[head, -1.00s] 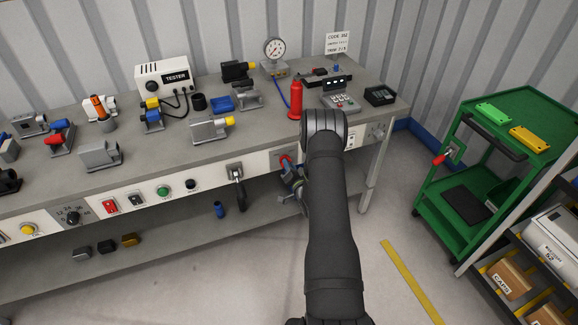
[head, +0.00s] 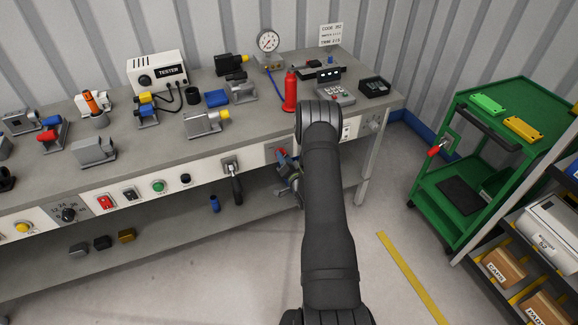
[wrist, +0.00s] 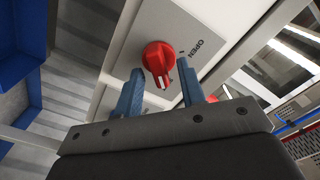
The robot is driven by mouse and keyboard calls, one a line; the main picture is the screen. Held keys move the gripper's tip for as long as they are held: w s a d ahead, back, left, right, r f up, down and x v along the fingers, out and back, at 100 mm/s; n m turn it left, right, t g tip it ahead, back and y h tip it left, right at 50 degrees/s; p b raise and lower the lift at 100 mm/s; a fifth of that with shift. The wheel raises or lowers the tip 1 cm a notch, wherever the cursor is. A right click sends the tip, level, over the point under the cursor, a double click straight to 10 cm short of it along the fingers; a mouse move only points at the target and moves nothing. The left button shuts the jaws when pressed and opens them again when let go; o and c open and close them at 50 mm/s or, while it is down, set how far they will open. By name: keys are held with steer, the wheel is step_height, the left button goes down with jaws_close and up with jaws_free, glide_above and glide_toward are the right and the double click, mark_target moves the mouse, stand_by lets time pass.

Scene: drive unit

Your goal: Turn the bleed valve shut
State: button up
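The bleed valve is a red round knob (wrist: 158,58) with a raised grip and a white pointer line, on a pale panel. In the wrist view the pointer is toward the bottom of the picture. The word OPEN (wrist: 196,50) is printed to the knob's right. My gripper (wrist: 160,68) is open, with one blue finger on each side of the knob and gaps visible; I cannot tell how far the fingers reach past it. In the head view my gripper (head: 289,168) is at the bench front, and the knob (head: 281,153) is partly hidden behind it.
The bench top (head: 180,160) holds a red bottle (head: 290,92), a tester box (head: 157,74) and several fittings. A black-handled lever (head: 235,182) hangs left of my gripper on the bench front. A green cart (head: 470,230) stands at right.

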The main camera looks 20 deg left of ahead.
steer(key=v, duration=1.7)
steer(key=shift+r, duration=0.1)
steer(key=x, duration=1.7)
